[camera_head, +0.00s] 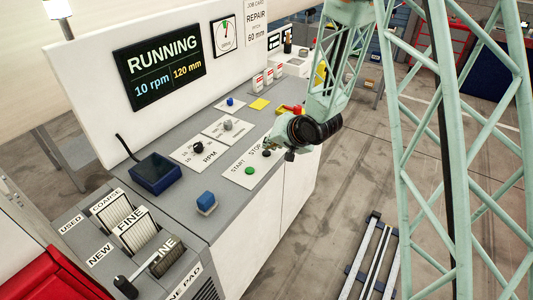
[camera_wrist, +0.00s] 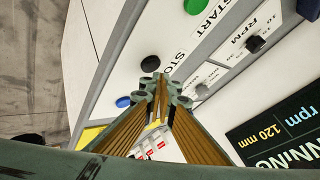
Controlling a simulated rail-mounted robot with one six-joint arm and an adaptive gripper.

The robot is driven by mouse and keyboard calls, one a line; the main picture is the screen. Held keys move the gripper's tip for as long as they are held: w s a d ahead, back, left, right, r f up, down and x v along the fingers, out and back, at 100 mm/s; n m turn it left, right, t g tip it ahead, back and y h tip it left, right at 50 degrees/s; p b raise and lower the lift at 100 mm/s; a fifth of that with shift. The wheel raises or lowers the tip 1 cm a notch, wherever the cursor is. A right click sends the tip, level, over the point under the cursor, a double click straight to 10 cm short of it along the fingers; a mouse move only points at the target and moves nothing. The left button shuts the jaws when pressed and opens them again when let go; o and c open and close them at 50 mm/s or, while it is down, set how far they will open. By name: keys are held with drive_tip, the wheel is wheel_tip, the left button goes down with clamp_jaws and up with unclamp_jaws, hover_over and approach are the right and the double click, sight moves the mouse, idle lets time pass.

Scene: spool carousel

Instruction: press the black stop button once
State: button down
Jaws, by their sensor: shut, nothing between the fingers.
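The black stop button (camera_head: 266,153) sits on the white START/STOP plate (camera_head: 239,177), beside the green start button (camera_head: 249,170). In the wrist view the black stop button (camera_wrist: 150,64) shows just beyond my fingertips, and the green button (camera_wrist: 193,6) is farther up. My gripper (camera_head: 270,143) is over the STOP end of the plate. In the wrist view my gripper (camera_wrist: 161,84) is shut and empty, its tips close to the black button. I cannot tell whether they touch it. The display (camera_head: 160,67) reads RUNNING, 10 rpm, 120 mm.
The RPM knob (camera_head: 198,147) and another knob plate stand left of the START/STOP plate. A red-handled item (camera_head: 291,109) lies near my wrist.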

sight(269, 153)
drive_tip(key=shift+f+b, duration=0.5)
drive_tip(key=shift+f, duration=0.3)
idle(1.7)
drive_tip(key=shift+r, duration=0.2)
drive_tip(key=shift+r+p, duration=0.6)
drive_tip(key=shift+p, duration=0.05)
drive_tip(key=shift+r, duration=0.15)
idle(0.4)
drive_tip(key=shift+r+p, duration=1.9)
drive_tip(key=shift+r, duration=0.45)
